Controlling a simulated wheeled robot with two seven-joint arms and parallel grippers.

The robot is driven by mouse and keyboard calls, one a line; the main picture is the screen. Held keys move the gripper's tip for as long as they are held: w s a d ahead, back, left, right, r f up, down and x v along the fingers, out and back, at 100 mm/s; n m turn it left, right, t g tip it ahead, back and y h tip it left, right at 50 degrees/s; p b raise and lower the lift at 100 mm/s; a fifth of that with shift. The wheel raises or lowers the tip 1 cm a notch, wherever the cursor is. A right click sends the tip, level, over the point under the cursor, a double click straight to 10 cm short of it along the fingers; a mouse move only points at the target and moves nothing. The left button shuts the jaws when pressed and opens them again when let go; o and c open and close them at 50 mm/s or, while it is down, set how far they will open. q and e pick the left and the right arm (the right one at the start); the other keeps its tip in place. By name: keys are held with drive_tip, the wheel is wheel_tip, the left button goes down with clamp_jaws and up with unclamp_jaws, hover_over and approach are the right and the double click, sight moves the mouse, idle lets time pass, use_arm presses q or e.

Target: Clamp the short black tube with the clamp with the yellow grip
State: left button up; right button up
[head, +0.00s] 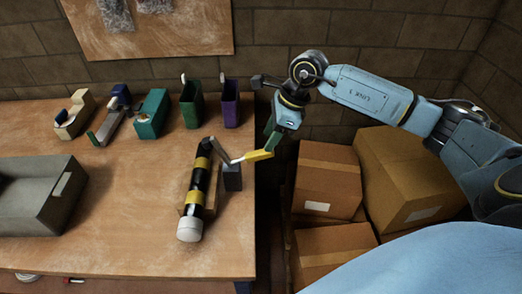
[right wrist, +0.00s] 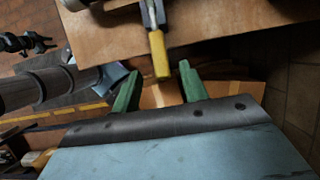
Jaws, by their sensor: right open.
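The black tube (head: 198,180) with yellow bands and a pale end cap lies on a wooden support near the right side of the table. The clamp's yellow grip (head: 258,155) sticks out from a grey metal lever at the tube's right side, over the table's right edge. The grip also shows in the right wrist view (right wrist: 159,55). My right gripper (head: 272,134) has green fingers and is open just above and beyond the grip. In the right wrist view, the grip's end points into the gap between the spread fingertips (right wrist: 160,72). My left gripper is not in view.
A dark block (head: 232,178) stands right of the tube. A grey open bin (head: 62,205) is at the table's left. Several coloured holders, including a purple one (head: 230,105), line the back. Cardboard boxes (head: 328,180) stand right of the table.

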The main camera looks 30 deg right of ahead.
sight(261, 151)
drive_tip(key=x, duration=0.6)
drive_tip(key=shift+w+a+f, duration=0.1)
drive_tip(key=shift+f, duration=0.15)
clamp_jaws()
